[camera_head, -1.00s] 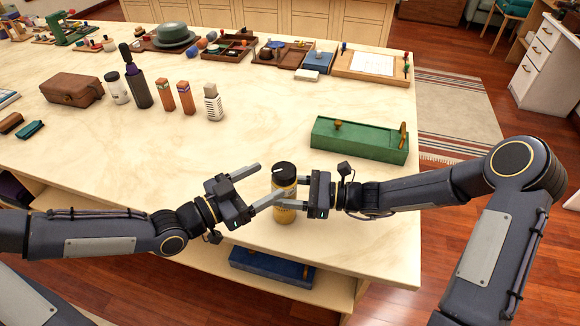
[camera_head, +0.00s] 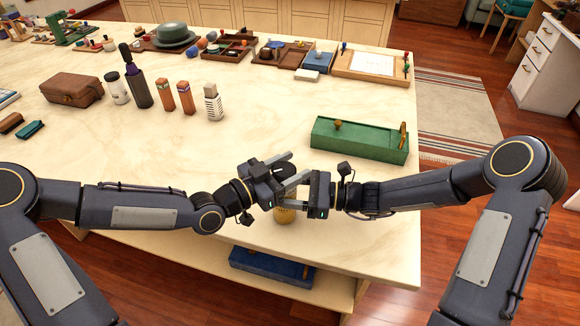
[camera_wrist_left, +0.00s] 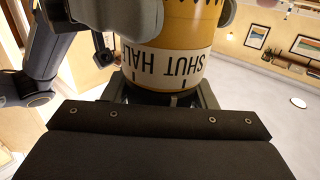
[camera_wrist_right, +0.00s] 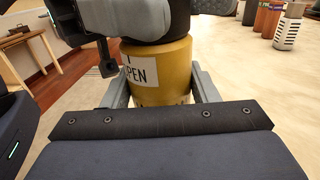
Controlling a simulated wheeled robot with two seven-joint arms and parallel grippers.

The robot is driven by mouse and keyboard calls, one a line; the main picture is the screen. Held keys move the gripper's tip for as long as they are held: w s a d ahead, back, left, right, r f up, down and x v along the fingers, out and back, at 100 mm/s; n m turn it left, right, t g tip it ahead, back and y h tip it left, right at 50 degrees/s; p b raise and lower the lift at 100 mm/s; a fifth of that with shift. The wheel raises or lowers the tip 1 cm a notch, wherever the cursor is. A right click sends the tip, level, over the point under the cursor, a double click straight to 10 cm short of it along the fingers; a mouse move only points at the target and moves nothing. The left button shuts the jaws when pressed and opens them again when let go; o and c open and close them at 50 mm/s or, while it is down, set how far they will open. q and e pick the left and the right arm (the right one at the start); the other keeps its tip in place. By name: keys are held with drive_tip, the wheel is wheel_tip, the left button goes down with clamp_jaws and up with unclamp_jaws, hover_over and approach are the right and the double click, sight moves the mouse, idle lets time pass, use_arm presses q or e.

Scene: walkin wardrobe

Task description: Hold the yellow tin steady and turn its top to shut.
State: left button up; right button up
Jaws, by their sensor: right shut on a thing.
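The yellow tin (camera_head: 284,216) stands upright near the table's front edge, mostly hidden by my grippers in the head view. My right gripper (camera_head: 297,195) is shut around its yellow body (camera_wrist_right: 165,90). My left gripper (camera_head: 286,168) has its fingers on either side of the black top (camera_head: 284,168); whether they press on it I cannot tell. The left wrist view shows the body (camera_wrist_left: 180,30) upside down, with a white band reading SHUT and part of HALF. The right wrist view shows a label with part of OPEN below the black top (camera_wrist_right: 165,22).
A green box (camera_head: 358,140) lies behind my right gripper. A grey-white bottle (camera_head: 212,103), orange bottles (camera_head: 185,98) and a brown case (camera_head: 72,89) stand further left. A blue box (camera_head: 270,268) sits on the shelf below. The table between is clear.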

use_arm(q)
drive_tip(key=c, duration=0.5)
drive_tip(key=shift+m+g, duration=0.3)
drive_tip(key=shift+g, duration=0.1)
drive_tip(key=shift+s+m+g+h, duration=0.1)
drive_tip(key=shift+m+g+h, duration=0.4)
drive_tip(key=o, duration=1)
